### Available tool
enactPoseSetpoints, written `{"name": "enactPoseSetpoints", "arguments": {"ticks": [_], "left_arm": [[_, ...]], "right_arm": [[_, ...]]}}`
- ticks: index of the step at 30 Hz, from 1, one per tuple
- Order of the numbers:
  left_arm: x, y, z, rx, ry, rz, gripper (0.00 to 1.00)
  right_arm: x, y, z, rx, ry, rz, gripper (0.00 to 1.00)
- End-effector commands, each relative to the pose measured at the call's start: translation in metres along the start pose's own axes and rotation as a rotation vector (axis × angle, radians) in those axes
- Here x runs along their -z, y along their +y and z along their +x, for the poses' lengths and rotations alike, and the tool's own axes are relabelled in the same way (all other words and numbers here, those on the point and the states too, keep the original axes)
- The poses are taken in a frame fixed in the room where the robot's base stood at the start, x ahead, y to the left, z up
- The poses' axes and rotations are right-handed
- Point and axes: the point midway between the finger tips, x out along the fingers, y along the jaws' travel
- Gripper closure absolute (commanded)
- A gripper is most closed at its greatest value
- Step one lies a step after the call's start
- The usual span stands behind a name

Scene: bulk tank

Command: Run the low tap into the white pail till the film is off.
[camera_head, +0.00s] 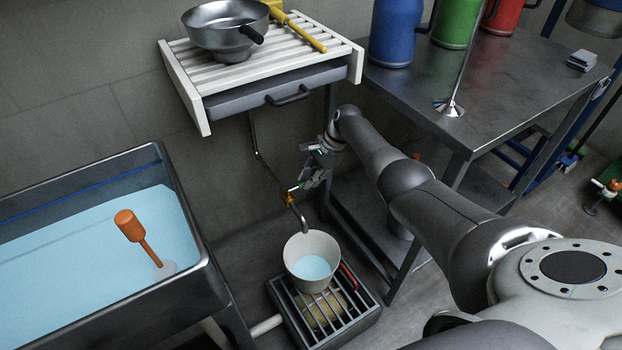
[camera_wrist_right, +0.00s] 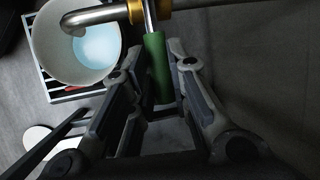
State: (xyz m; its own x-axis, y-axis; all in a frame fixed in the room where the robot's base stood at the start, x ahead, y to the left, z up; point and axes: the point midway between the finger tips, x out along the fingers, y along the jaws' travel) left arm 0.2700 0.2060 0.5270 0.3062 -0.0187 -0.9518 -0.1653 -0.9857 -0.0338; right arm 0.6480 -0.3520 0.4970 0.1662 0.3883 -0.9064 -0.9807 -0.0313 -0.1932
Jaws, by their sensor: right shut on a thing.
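The low tap (camera_head: 297,212) has a brass-coloured body and a curved metal spout over the white pail (camera_head: 296,245). The pail stands upright with pale blue liquid inside. In the right wrist view the spout (camera_wrist_right: 95,14) ends above the pail (camera_wrist_right: 45,40), and its liquid shows. I cannot make out a falling stream in either view. My right gripper (camera_head: 312,180) is at the tap. In the wrist view its fingers (camera_wrist_right: 156,56) are shut on the tap's green handle (camera_wrist_right: 157,72). My left gripper is not in view.
The pail stands on a grated drain box (camera_head: 283,312). A tank (camera_head: 212,285) of pale blue liquid with an orange-handled tool (camera_head: 130,226) is at left. A slatted shelf (camera_head: 200,112) with a metal pan (camera_head: 212,32) hangs above. A metal table (camera_head: 400,98) with coloured canisters is at right.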

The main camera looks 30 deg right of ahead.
Motion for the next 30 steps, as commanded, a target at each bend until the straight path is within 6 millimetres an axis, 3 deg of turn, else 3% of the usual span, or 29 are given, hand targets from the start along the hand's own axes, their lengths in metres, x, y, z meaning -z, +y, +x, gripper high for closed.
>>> {"name": "enactPoseSetpoints", "arguments": {"ticks": [11,12,16,30], "left_arm": [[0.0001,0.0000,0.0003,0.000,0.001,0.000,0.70],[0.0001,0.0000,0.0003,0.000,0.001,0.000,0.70],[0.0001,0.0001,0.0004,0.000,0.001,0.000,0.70],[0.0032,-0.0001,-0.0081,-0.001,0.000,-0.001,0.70]], "right_arm": [[0.0000,-0.0008,-0.0004,0.002,0.001,-0.005,1.00],[0.0000,-0.0008,-0.0004,0.002,0.001,-0.005,0.79],[0.0000,-0.0009,-0.0004,0.002,0.001,-0.004,0.62],[-0.0011,0.0013,-0.0028,0.008,0.005,0.017,0.61]]}}
